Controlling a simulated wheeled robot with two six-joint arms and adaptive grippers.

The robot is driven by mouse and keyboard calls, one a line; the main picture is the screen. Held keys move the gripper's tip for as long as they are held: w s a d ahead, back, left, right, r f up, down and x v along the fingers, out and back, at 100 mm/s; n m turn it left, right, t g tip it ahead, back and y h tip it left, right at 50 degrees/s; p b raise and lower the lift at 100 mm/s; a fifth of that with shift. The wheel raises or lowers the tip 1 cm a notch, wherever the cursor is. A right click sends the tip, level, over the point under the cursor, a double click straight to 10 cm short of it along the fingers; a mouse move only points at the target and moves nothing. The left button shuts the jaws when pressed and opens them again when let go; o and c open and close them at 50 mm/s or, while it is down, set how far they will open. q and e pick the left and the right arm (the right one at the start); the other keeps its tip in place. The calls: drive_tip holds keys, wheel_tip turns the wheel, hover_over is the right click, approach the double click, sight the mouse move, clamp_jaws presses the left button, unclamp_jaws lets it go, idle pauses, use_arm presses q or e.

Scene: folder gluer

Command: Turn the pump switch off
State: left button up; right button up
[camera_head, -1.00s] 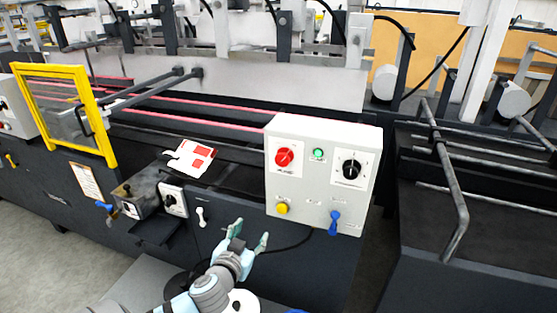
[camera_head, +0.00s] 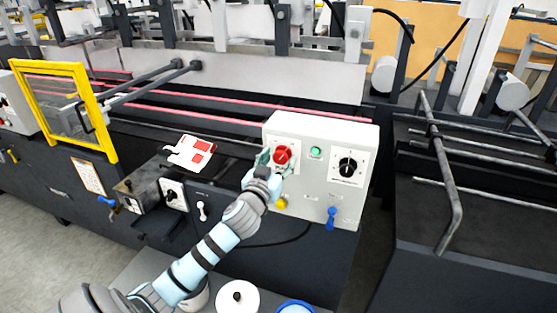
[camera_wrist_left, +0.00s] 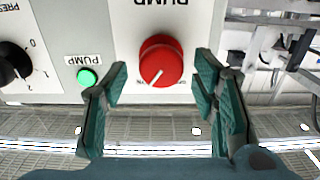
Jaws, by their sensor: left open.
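The pump switch is a round red knob (camera_head: 281,155) at the upper left of a light grey control box. In the left wrist view the red knob (camera_wrist_left: 160,58) sits just beyond and between my fingertips, under the word PUMP. A white pointer line on it slants to the lower left in that view; small lettering below it is partly unreadable. My left gripper (camera_head: 274,166) is open, with its teal fingers pointing at the panel, one on each side of the knob. Contact with the knob cannot be told. My right gripper is not in view.
The box also carries a green pump light (camera_head: 316,152), a black pressure dial (camera_head: 347,166), a yellow button (camera_head: 281,202) and a blue lever (camera_head: 331,218). A red and white carton (camera_head: 190,152) lies on the machine to the left. A yellow-framed guard (camera_head: 83,110) stands farther left.

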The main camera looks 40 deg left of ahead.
use_arm(q)
drive_tip(key=c, duration=1.1)
